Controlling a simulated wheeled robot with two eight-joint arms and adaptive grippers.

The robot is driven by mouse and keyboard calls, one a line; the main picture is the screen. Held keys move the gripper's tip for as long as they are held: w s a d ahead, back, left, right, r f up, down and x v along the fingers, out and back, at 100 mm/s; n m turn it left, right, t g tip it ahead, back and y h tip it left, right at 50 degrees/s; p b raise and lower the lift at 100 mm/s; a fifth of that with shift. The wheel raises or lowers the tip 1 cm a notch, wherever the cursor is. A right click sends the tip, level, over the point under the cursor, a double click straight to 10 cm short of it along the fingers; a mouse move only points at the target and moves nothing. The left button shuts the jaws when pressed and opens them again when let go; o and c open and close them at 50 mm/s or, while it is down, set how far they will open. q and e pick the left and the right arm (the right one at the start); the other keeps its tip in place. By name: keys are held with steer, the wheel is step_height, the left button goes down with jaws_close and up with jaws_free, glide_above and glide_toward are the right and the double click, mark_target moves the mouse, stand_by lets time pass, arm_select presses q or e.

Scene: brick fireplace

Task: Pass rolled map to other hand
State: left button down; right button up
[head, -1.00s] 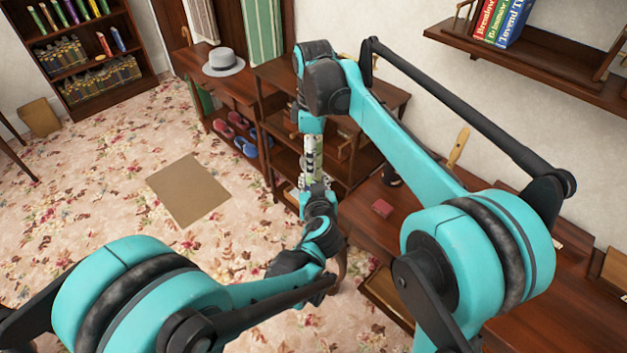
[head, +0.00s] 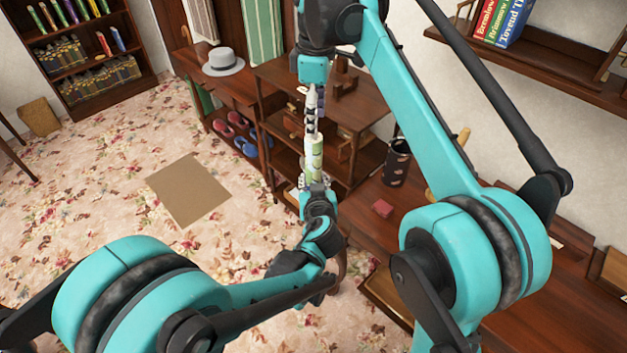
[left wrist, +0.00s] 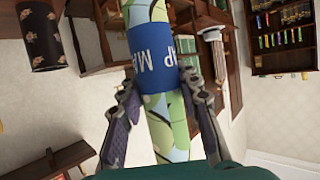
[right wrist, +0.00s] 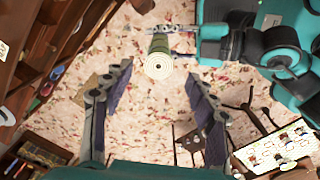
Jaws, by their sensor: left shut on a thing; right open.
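The rolled map (head: 316,155) is a green patterned tube standing roughly upright near the middle of the head view. My left gripper (head: 315,187) is shut on it from below. In the left wrist view the map (left wrist: 152,60) has a blue band with white lettering, and the left gripper's fingers (left wrist: 163,100) lie on both sides of it. My right gripper (head: 311,112) is open, pointing down at the map's upper end. In the right wrist view the map's round end (right wrist: 158,66) faces the camera, between and a little beyond the open fingertips of the right gripper (right wrist: 160,70).
A dark wooden shelf unit (head: 275,78) stands just behind the grippers. A grey hat (head: 223,63) lies on a cabinet.

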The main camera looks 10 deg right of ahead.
steer(key=s+d+f+m+t, duration=0.3)
steer(key=s+d+f+m, duration=0.2)
steer(key=s+f, duration=0.5)
steer(key=s+d+f+m+t, duration=0.4)
steer(key=s+d+f+m, duration=0.2)
steer(key=s+f+m, duration=0.3)
steer(key=shift+s+f+m, duration=0.3)
steer(key=shift+s+f, duration=0.2)
steer(key=shift+s, duration=0.35)
